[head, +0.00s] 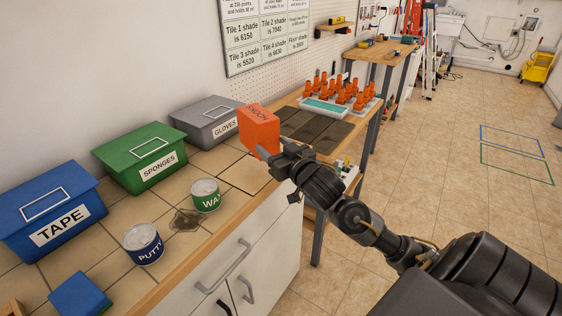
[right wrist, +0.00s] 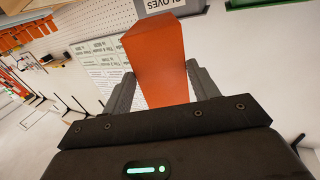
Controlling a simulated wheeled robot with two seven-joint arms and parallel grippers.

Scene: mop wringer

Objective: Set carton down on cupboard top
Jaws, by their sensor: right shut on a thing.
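The orange carton (head: 259,130) is in the grasp of my right gripper (head: 272,150), over the back right end of the cupboard top (head: 232,176). I cannot tell whether its underside touches the tiles. In the right wrist view the carton (right wrist: 160,62) stands between the two fingers of the right gripper (right wrist: 160,88), which are shut on it. The carton's front face partly hides the edge of the grey GLOVES box. My left gripper is not in view.
Blue TAPE (head: 52,212), green SPONGES (head: 139,158) and grey GLOVES (head: 207,122) boxes line the wall. PUTTY (head: 142,244) and green-labelled (head: 205,195) cans and a dark stain (head: 186,220) are nearer. A blue box (head: 79,295) sits lower left. Bare tiles lie right of the cans.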

